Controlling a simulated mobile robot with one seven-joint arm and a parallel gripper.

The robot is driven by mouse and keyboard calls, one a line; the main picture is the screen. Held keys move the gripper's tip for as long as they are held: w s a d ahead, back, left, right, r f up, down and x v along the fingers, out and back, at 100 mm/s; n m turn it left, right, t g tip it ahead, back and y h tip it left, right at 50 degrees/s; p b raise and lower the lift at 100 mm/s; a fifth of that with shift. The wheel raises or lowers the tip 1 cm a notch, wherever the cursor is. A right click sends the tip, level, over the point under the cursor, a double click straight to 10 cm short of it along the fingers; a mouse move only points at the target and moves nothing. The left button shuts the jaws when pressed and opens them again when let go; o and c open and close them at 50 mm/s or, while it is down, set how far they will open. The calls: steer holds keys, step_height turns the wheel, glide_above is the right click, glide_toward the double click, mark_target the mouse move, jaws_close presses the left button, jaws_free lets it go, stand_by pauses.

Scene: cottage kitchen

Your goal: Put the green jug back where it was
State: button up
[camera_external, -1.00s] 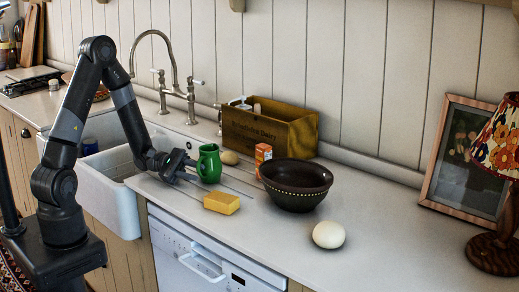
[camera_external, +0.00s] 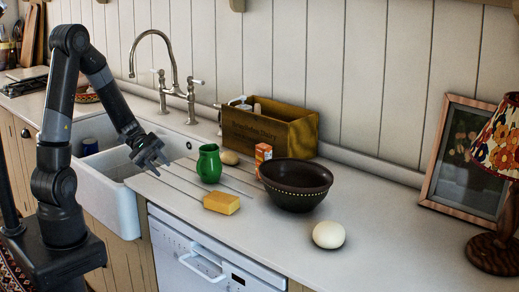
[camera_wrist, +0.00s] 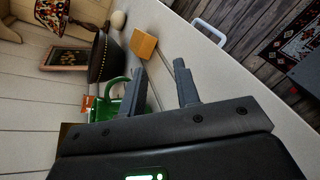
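The green jug (camera_external: 209,163) stands upright on the counter's drainer grooves, to the right of the sink. My gripper (camera_external: 160,168) is to the left of the jug, above the counter by the sink's right edge, with a clear gap between them. In the wrist view my gripper (camera_wrist: 162,88) has its two fingers spread with nothing between them. The jug (camera_wrist: 110,104) shows there beyond the left finger, which partly hides it.
Near the jug are a yellow sponge (camera_external: 222,203), a dark bowl (camera_external: 296,184), a small orange box (camera_external: 263,153), a round brown item (camera_external: 230,157) and a wooden crate (camera_external: 255,130). A white egg-shaped object (camera_external: 328,235) lies in front. The sink (camera_external: 112,190) is left.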

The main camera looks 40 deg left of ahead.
steer(key=s+a+r+m+t+y, duration=0.6)
steer(key=s+a+r+m+y, duration=0.2)
steer(key=r+y, duration=0.5)
steer(key=shift+s+a+m+t+y, duration=0.3)
steer(key=shift+a+y, duration=0.3)
steer(key=shift+a, duration=0.45)
